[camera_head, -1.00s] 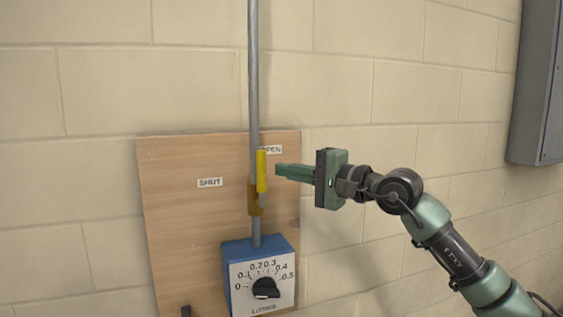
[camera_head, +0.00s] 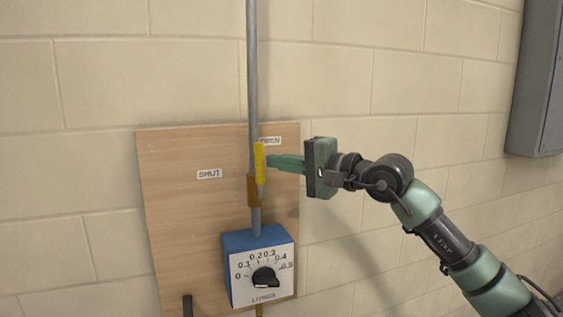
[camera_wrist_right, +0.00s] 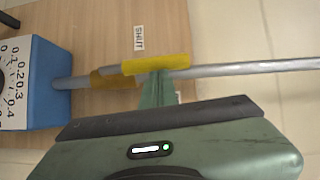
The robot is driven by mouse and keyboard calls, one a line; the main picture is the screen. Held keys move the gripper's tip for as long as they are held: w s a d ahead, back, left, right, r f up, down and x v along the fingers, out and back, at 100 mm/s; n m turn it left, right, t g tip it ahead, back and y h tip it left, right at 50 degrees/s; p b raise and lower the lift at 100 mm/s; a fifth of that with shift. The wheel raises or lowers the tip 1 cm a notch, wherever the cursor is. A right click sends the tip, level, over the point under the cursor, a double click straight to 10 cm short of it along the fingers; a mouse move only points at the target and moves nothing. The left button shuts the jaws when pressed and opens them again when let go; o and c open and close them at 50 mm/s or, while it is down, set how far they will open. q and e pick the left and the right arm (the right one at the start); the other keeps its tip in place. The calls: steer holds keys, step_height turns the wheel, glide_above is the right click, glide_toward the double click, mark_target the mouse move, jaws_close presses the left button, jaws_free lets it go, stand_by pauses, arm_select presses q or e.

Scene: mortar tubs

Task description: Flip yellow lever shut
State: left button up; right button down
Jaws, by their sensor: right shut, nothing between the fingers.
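The yellow lever (camera_head: 260,162) stands upright along the grey pipe (camera_head: 253,90), just above a brass valve body (camera_head: 254,190). It points up, beside the OPEN label (camera_head: 271,141); the SHUT label (camera_head: 209,174) is to its left. My right gripper (camera_head: 270,161) is shut and empty, its fingertips at the lever's right side, touching it or very nearly so. In the right wrist view the green fingers (camera_wrist_right: 158,84) meet the edge of the yellow lever (camera_wrist_right: 156,65). My left gripper is not in view.
A blue box with a dial (camera_head: 262,268) sits below the valve on the wooden board (camera_head: 180,220). A grey cabinet (camera_head: 538,80) hangs on the block wall at the right. The board left of the pipe is clear around the SHUT label.

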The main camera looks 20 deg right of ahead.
steer(key=shift+a+r, duration=0.1)
steer(key=shift+a, duration=0.05)
steer(key=shift+a+r+n+g+h+p, duration=0.3)
steer(key=shift+a+n+g+h+p, duration=0.15)
steer(key=shift+a+n+p, duration=0.4)
steer(key=a+f+n+g+h, duration=0.2)
steer(key=a+f+n+h, duration=0.4)
steer(key=a+n+h, duration=0.2)
steer(key=shift+s+a+b, duration=0.25)
steer(key=shift+a+b, duration=0.2)
steer(key=shift+a, duration=0.35)
steer(key=shift+f+h, duration=0.15)
steer(key=shift+h, duration=0.1)
steer(key=shift+a, duration=0.1)
